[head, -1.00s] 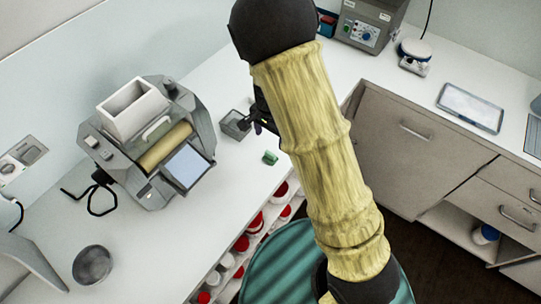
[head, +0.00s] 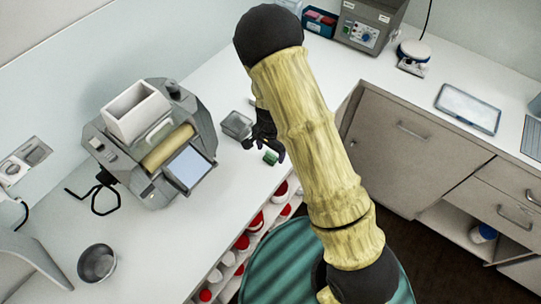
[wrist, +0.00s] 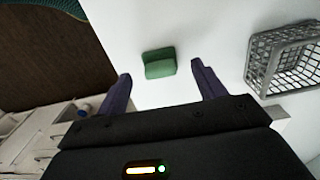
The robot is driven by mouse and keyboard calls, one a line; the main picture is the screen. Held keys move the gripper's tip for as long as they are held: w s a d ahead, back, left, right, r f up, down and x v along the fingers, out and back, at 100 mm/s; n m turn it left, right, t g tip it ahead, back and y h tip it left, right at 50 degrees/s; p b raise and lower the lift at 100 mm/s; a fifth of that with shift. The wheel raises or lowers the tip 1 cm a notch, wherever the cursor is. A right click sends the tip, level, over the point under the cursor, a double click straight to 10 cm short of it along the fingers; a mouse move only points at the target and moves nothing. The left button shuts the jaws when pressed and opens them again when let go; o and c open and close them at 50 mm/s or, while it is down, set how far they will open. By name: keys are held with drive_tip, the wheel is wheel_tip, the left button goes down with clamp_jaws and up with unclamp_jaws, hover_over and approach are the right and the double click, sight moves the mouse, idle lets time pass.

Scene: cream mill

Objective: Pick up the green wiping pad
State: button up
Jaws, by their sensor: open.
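The green wiping pad (head: 270,158) lies on the white counter near its front edge. In the wrist view the pad (wrist: 159,63) sits ahead of my gripper (wrist: 160,84), roughly in line with the gap between the two dark fingers. My gripper is open and empty. The pad is apart from both fingers in that view. In the head view my gripper (head: 272,140) is beside the pad, partly hidden by my arm, and its fingertips are hard to make out.
A small grey wire basket (wrist: 285,62) stands close to the right of my gripper in the wrist view. The mill (head: 150,140) is on the counter's left part. A grey bowl (head: 97,262) stands nearer. Shelves with red-lidded jars (head: 257,221) lie below the counter edge.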

drive_tip(key=shift+f, duration=1.15)
drive_tip(key=c, duration=1.1)
